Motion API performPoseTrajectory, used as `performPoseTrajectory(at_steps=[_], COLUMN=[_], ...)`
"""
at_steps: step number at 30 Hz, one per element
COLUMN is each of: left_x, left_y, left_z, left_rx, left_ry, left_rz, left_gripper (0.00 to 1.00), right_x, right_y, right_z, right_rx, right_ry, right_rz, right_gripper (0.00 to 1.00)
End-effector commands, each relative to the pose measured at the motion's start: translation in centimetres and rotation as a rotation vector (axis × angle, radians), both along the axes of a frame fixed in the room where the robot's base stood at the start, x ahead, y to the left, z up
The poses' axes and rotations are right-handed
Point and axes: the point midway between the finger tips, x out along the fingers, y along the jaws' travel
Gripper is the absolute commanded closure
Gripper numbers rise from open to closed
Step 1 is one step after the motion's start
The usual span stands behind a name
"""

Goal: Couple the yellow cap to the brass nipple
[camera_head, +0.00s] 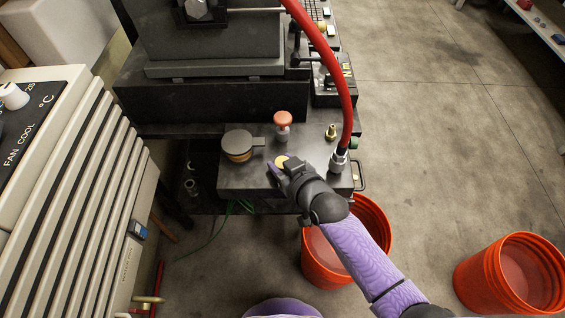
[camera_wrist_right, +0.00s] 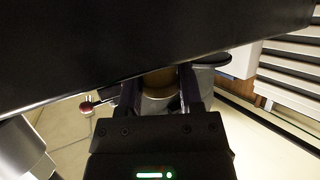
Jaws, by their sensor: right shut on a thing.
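The yellow cap (camera_head: 282,160) shows as a small yellowish disc at the fingertips of my right gripper (camera_head: 279,167). The gripper is shut on it, over the front part of the dark bench top. In the right wrist view, a brownish-yellow round body (camera_wrist_right: 158,82) sits between the two fingers of the right gripper (camera_wrist_right: 160,88); a dark surface hides its upper part. The brass nipple (camera_head: 331,132) stands upright on the bench top, right of and behind the cap, apart from it. My left gripper is not in view.
A red-orange knob (camera_head: 283,119) stands between the cap and the machine. A grey-lidded round part (camera_head: 238,143) is at the left. A red hose (camera_head: 340,80) ends in a silver fitting (camera_head: 338,160) close to the nipple. Orange buckets (camera_head: 510,272) stand on the floor.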

Motion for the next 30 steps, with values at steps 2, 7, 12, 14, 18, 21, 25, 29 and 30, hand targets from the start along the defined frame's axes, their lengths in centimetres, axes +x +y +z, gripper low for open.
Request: performPoseTrajectory(at_steps=[2, 7, 12, 14, 18, 21, 25, 29, 30], left_x=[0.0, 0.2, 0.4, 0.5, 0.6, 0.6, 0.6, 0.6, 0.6], left_y=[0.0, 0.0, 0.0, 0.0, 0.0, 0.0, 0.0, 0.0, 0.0], left_z=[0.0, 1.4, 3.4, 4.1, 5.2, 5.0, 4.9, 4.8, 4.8], left_rx=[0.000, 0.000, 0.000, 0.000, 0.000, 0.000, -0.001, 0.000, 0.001], left_ry=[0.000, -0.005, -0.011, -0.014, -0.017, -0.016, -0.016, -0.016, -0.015], left_rz=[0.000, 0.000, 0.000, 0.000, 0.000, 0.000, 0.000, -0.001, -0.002], left_gripper=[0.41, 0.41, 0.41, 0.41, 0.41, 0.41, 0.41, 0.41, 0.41], right_x=[0.0, 0.0, 0.0, 0.0, 0.0, 0.0, 0.0, 1.0, 1.6], right_y=[0.0, 0.0, 0.0, 0.0, 0.0, 0.0, 0.0, -0.1, -0.2], right_z=[0.0, 1.4, 3.5, 4.2, 5.3, 5.1, 5.0, 7.0, 8.4], right_rx=[0.000, 0.000, 0.000, 0.000, -0.001, 0.000, 0.000, 0.002, 0.005], right_ry=[0.001, -0.001, -0.001, -0.001, 0.000, 0.001, 0.001, -0.007, -0.007], right_rz=[0.000, 0.000, 0.000, 0.000, 0.000, 0.000, 0.000, -0.006, -0.013], right_gripper=[1.00, 1.00, 1.00, 1.00, 1.00, 1.00, 1.00, 1.00, 1.00])
